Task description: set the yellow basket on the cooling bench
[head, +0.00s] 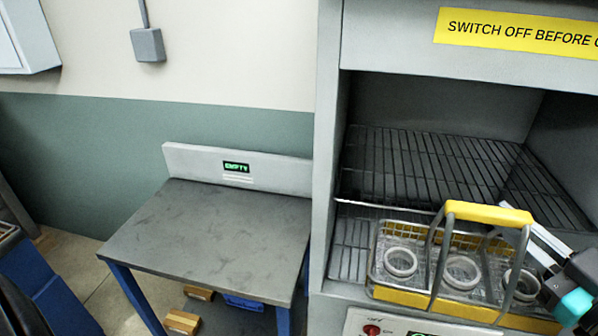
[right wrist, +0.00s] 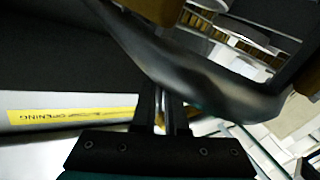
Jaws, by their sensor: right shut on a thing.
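The yellow basket (head: 457,305) is a wire basket with yellow lower sides and a grey handle with a yellow top grip (head: 487,214). It is at the front of the open cabinet, and I cannot tell whether it rests on the rack. Three pale rings (head: 400,262) sit in it. My right gripper (head: 533,238) is at the handle's right side, shut on it; the right wrist view shows the grey handle bar (right wrist: 190,75) at the jaws (right wrist: 163,108). The cooling bench (head: 220,230) stands left, its top bare, with a display reading EMPTY (head: 237,167). My left gripper is out of view.
The grey cabinet (head: 325,150) has a wire rack (head: 425,165) and a side wall between basket and bench. Its front panel has a red knob (head: 371,330). Wooden blocks (head: 183,322) and a blue item (head: 243,302) lie under the bench top.

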